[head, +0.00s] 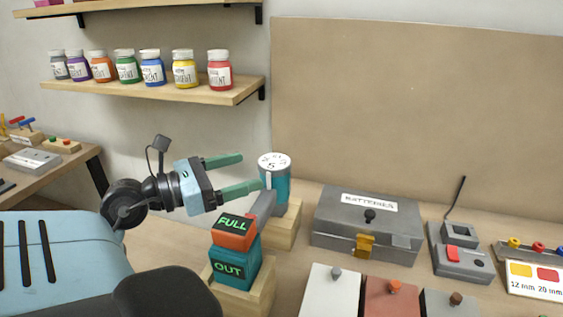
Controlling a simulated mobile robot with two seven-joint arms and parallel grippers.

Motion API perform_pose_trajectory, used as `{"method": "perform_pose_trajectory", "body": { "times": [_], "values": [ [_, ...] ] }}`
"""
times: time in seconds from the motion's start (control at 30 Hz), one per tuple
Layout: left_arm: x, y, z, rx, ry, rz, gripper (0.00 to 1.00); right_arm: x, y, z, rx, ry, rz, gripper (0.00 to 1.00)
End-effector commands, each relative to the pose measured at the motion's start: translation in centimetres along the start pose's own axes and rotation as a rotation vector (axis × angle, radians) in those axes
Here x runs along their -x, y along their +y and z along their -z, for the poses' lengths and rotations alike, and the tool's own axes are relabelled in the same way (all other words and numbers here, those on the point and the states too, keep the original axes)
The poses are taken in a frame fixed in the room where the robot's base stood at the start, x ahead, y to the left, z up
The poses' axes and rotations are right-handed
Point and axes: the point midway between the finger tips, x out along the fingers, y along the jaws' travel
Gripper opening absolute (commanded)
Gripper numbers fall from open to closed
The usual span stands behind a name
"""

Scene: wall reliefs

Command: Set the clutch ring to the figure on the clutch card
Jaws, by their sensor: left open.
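A teal upright cylinder (275,185) stands on a wooden block, with a white top ring (273,162) bearing dark figures too small to read. A white mark runs down its front left side. My left gripper (251,170) is open, its two green fingers pointing right at the cylinder. The lower fingertip overlaps the cylinder's left edge in the picture; I cannot tell whether it touches. In front stands a teal and orange block (235,250) labelled FULL and OUT, on a wooden stand. I cannot make out a clutch card. My right gripper is not in view.
A grey BATTERIES box (368,222) with an orange latch stands right of the cylinder. A grey device (460,255) and a card marked 12 mm and 20 mm (535,280) lie farther right. Several lidded boxes fill the front. A shelf of jars (160,90) hangs above left.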

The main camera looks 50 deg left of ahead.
Motion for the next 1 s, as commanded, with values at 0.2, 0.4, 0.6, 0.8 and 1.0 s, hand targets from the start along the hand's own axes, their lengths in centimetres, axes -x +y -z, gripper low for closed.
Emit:
{"method": "perform_pose_trajectory", "body": {
  "times": [0.2,0.4,0.6,0.8,1.0],
  "values": [
    [-1.1,0.0,-0.2,0.004,-0.004,0.002,0.81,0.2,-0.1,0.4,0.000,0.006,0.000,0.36],
    [-3.6,0.0,-0.3,0.005,-0.006,0.003,0.81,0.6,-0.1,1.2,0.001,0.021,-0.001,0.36],
    [-6.0,0.0,-0.3,0.006,-0.007,0.003,0.81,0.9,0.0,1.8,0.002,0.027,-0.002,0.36],
    [-7.5,-0.1,-0.1,0.006,-0.004,0.002,0.81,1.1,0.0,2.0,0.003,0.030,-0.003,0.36],
    [-7.8,-0.1,0.0,0.006,-0.002,0.002,0.81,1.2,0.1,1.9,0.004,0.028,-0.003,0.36]
  ]
}}
